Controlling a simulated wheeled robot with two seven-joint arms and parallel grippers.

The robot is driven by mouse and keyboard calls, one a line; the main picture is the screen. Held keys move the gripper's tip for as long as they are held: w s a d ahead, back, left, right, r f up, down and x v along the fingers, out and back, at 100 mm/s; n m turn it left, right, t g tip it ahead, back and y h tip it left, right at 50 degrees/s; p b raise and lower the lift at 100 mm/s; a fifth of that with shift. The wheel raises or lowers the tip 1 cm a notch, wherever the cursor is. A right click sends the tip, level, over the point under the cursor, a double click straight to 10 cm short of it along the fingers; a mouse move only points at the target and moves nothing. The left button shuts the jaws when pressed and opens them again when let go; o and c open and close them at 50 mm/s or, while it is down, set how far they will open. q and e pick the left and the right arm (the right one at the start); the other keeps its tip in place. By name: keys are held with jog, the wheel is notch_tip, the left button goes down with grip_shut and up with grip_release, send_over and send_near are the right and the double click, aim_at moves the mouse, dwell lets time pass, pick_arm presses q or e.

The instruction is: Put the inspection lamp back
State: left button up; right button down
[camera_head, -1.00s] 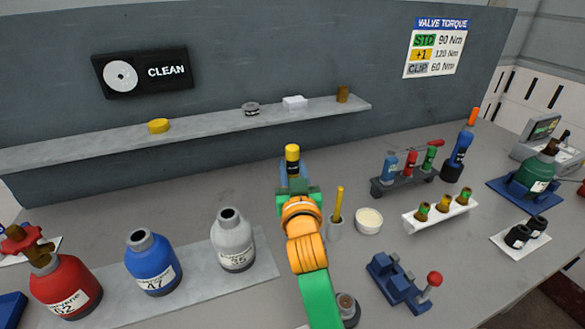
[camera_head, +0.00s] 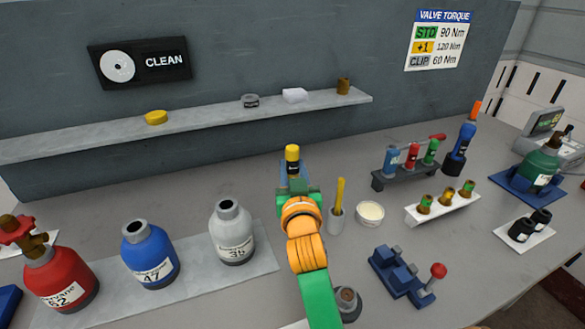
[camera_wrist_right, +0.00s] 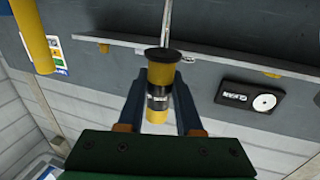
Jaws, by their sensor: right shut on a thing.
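The inspection lamp, as I take it, is a yellow cylinder (camera_head: 292,153) with a black band, held up in front of the grey back panel. In the right wrist view the lamp (camera_wrist_right: 160,75) shows a wide black end and a black label. My right gripper (camera_head: 292,172) is shut on it, with one finger on either side; in the wrist view the gripper (camera_wrist_right: 160,105) hides none of its middle. A dark round holder (camera_head: 347,300) stands beside my right forearm, partly hidden by it. My left gripper is not in view.
A cup with a yellow rod (camera_head: 337,215) and a white bowl (camera_head: 370,213) stand right of my gripper. Red (camera_head: 60,280), blue (camera_head: 150,262) and grey (camera_head: 232,240) bottles stand left. A blue fixture (camera_head: 400,275) is at front right. A shelf (camera_head: 210,119) runs behind.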

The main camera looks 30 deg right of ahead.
jog(key=shift+f+b, duration=1.25)
jog(key=shift+f, duration=0.4)
